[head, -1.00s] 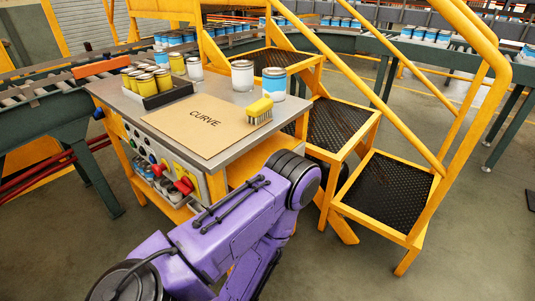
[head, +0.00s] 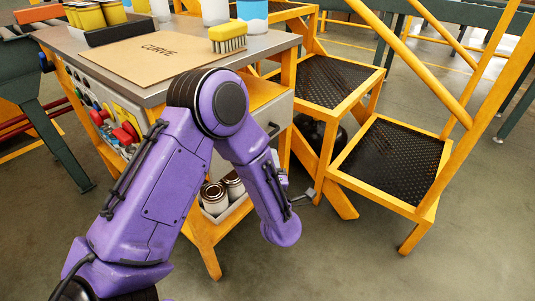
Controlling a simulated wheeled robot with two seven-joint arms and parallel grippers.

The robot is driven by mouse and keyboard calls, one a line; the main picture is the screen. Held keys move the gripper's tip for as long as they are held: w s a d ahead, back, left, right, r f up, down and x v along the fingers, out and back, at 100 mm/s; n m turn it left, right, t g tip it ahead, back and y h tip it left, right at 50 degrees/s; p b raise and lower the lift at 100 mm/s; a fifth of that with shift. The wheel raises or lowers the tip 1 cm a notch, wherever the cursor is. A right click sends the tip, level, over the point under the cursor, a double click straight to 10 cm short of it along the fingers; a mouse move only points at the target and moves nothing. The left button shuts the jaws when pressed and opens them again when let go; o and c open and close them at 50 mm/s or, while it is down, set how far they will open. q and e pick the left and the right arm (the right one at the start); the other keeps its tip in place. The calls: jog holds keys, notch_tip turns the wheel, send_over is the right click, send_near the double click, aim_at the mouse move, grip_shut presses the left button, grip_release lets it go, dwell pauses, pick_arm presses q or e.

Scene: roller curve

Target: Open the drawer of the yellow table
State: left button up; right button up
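The yellow table (head: 208,245) stands in the middle left with a grey top. On its right side is a grey drawer front (head: 279,112) with a dark handle (head: 273,129). The drawer looks closed, but my purple arm hides part of it. That arm comes in from the left, bends in front of the table and points down below the drawer. My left gripper (head: 302,194) shows only as a small grey part beside the wrist, lower right of the handle and apart from it. Its fingers are too hidden to judge. My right gripper is not in view.
Yellow steps (head: 390,160) with black treads stand close to the table's right side, leaving a narrow gap. A brush (head: 229,38) and a cardboard sheet (head: 140,52) lie on the top. Cans (head: 214,197) sit on a low shelf. Floor in front is clear.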

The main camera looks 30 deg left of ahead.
pick_arm(q)
jog(key=x, duration=1)
jog(key=shift+r, duration=0.2)
grip_shut()
